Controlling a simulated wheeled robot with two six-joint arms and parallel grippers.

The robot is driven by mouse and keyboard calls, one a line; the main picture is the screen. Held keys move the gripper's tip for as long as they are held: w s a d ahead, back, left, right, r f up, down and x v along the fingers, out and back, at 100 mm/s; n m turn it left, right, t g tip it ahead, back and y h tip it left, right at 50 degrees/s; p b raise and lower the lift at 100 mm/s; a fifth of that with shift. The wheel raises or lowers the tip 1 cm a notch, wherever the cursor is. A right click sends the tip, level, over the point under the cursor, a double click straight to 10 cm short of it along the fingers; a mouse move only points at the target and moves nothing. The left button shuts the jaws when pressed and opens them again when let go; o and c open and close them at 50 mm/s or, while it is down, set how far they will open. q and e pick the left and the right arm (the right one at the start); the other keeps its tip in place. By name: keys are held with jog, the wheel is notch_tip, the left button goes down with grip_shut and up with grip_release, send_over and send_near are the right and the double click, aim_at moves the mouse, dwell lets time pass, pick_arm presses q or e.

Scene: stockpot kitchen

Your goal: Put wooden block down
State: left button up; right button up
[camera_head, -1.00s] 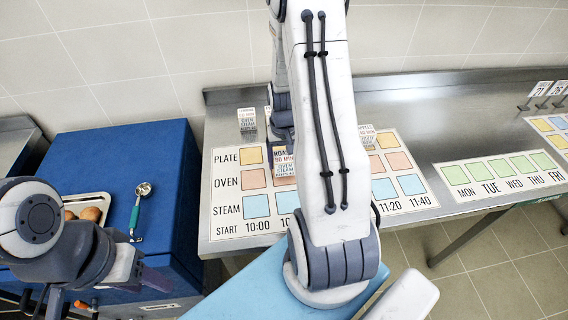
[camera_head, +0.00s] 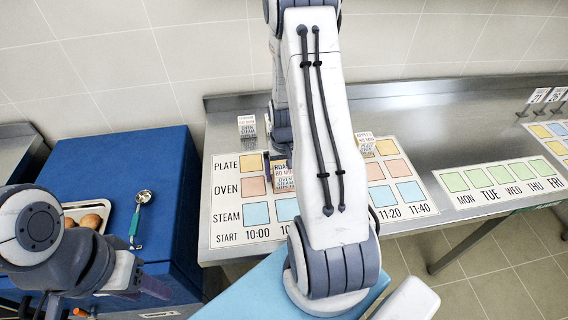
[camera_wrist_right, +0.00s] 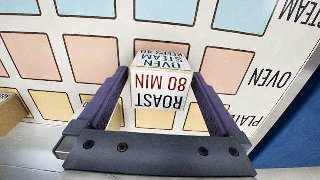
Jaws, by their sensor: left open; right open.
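The wooden block (camera_head: 284,178), lettered ROAST 80 MIN, is on the printed chart (camera_head: 226,214), over the second column near the plate and oven rows. In the right wrist view the block (camera_wrist_right: 160,92) sits between the two fingers of my right gripper (camera_wrist_right: 161,80). That gripper is open around it, with a finger close on each side; whether either touches is unclear. In the head view my right arm hides part of the block and chart. My left gripper (camera_head: 68,306) is low at the left, partly cut off by the frame edge and away from the block.
A weekday strip (camera_head: 500,177) lies to the right. A blue cabinet (camera_head: 110,165) on the left holds a tray of round items (camera_head: 90,222) and a ladle (camera_head: 140,215).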

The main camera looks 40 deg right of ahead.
aim_at(284, 170)
notch_tip(284, 170, up, 12)
jog(key=b, duration=0.1)
jog(key=s+a+r+n, duration=0.1)
jog(key=a+r+n, duration=0.2)
jog(key=a, duration=0.7)
jog(key=s+a+r+n, duration=0.15)
jog(key=a+n, duration=0.25)
jog(key=a, duration=0.6)
jog(key=s+a+r+n+y, duration=0.1)
jog(key=s+a+r+n, duration=0.2)
jog(key=s+a+n, duration=0.3)
jog(key=s+a, duration=0.5)
jog(key=s, duration=0.2)
jog(key=shift+s+n, duration=0.4)
jog(key=shift+r, duration=0.1)
